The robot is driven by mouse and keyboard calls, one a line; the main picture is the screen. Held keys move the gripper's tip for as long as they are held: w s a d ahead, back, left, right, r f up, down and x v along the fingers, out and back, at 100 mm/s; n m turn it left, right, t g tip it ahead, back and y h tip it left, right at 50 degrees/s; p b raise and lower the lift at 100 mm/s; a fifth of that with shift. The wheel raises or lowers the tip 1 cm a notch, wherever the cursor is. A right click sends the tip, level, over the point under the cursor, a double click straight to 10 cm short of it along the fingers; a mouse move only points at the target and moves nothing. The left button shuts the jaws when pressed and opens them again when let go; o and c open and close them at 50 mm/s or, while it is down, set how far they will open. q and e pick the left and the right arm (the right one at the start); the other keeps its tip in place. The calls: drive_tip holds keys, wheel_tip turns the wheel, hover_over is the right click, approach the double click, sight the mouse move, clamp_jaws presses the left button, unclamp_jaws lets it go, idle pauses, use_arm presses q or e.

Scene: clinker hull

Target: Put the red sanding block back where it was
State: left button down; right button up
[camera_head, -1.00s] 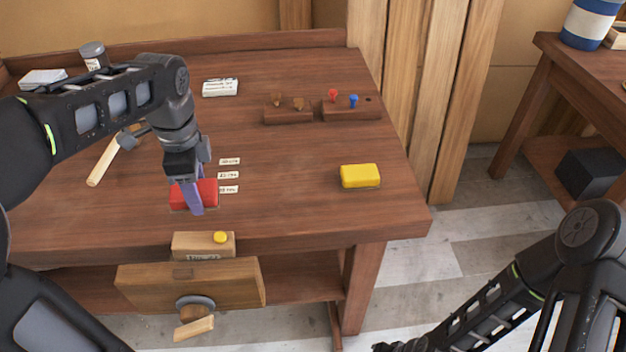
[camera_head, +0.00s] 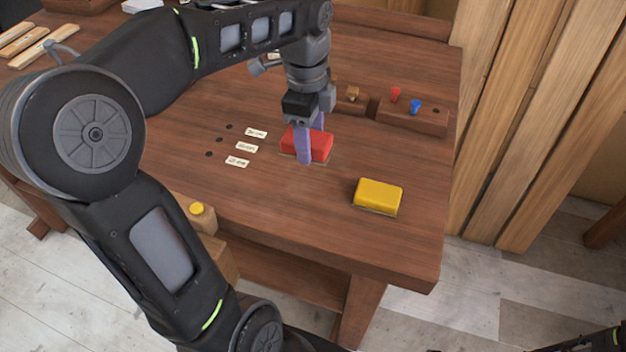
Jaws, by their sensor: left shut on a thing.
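The red sanding block (camera_head: 318,146) is between the two purple fingers of my left gripper (camera_head: 310,142), which is shut on it. The fingers point down and partly cover the block. A thin pale edge shows under it; it is at or very near the bench top, and I cannot tell whether it touches. The block is to the right of a row of small white labels (camera_head: 247,147). My right gripper is out of view; only a bit of dark arm shows at the bottom right.
A yellow block (camera_head: 378,195) lies nearer the bench's front right corner. A wooden rack (camera_head: 412,114) with red and blue pegs stands behind. Dark holes (camera_head: 219,140) lie left of the labels. Bare bench top (camera_head: 270,195) is in front. Tall planks (camera_head: 540,110) stand at right.

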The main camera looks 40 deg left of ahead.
use_arm(q)
drive_tip(key=shift+w+d+f, duration=0.1)
drive_tip(key=shift+f, duration=0.1)
hover_over(312, 184)
wheel_tip(312, 184, down, 6)
drive_tip(key=shift+f, duration=0.1)
drive_tip(key=shift+f, duration=1.75)
drive_tip(key=shift+f, duration=0.2)
drive_tip(key=c, duration=0.5)
unclamp_jaws()
drive_tip(key=shift+r, duration=0.15)
